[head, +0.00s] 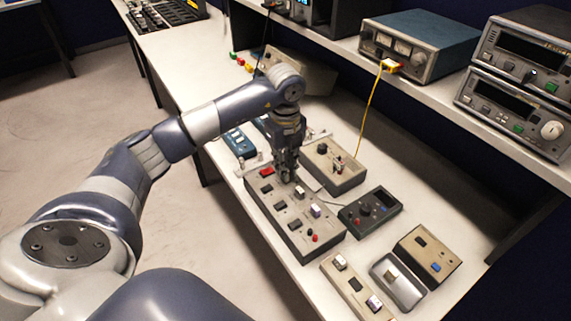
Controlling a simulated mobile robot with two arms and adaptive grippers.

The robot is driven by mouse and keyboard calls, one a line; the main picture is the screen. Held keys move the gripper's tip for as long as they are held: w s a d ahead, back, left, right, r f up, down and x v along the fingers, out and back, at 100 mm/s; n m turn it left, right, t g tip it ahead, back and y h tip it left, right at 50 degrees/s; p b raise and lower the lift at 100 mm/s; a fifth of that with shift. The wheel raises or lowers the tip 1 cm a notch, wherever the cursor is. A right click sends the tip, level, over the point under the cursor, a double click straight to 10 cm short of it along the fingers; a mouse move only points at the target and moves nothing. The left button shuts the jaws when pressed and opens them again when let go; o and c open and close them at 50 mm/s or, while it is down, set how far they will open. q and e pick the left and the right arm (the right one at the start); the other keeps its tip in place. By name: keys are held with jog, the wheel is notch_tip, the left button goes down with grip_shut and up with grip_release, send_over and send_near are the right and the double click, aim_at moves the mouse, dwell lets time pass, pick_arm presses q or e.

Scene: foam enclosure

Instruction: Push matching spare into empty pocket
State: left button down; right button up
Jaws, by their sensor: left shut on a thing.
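A long grey panel box (284,232) lies on the bench, with a red rocker, pale rockers and several dark rectangular spots in its top; I cannot tell which spot is an empty pocket. My left gripper (288,177) points down at the far part of this panel, close to its top face. It is shut on a small part that its fingers mostly hide. A beige strip (346,275) with two pale rockers and a dark spot lies at the front. A beige box (437,246) with a dark spot and a blue rocker lies right of it. My right gripper is out of view.
A metal tray (408,291) with a small part in it lies between the strip and the beige box. A dark control box (383,203) and a grey knob box (347,178) stand right of the panel. A yellow cable (371,105) hangs from the shelf.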

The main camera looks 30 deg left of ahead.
pick_arm(q)
jog(key=shift+f+b, duration=0.35)
jog(key=shift+f, duration=0.25)
jog(key=shift+f, duration=0.3)
jog(key=c, duration=1.6)
grip_release()
jog(key=shift+o, duration=0.2)
jog(key=shift+r, duration=0.1)
notch_tip(320, 180, up, 12)
